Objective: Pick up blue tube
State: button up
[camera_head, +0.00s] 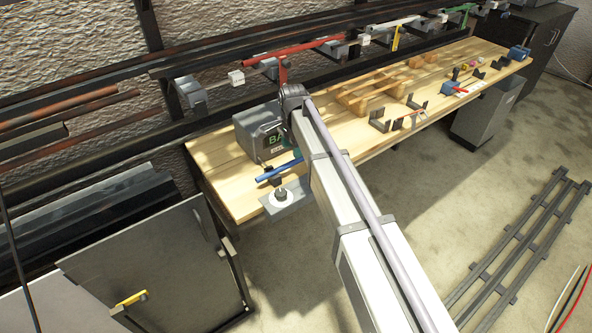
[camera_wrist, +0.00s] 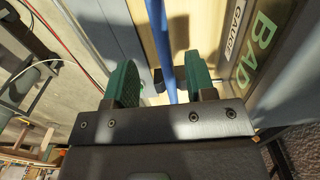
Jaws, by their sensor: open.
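The blue tube (camera_head: 280,171) lies at the near left end of the wooden workbench, in front of a grey box. In the wrist view the blue tube (camera_wrist: 160,40) runs lengthwise from the top edge down into the space between my two green fingers. My gripper (camera_wrist: 160,84) is open, with one finger on each side of the tube. I cannot tell whether either finger touches it. In the head view my arm hides much of the area right of the tube, and my fingers are not clear there.
The grey box (camera_head: 259,127), lettered "BAD", stands close behind the tube; its lettering (camera_wrist: 262,45) fills the wrist view's right side. A grey fixture with a round knob (camera_head: 281,196) sits at the bench's front edge. Wooden pallets (camera_head: 372,93) and brackets lie farther along the bench (camera_head: 222,190).

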aim_at(293, 161)
notch_tip(293, 161, down, 6)
jog(key=b, duration=0.5)
jog(key=shift+w+a, duration=0.1)
jog(key=shift+r, duration=0.2)
grip_shut()
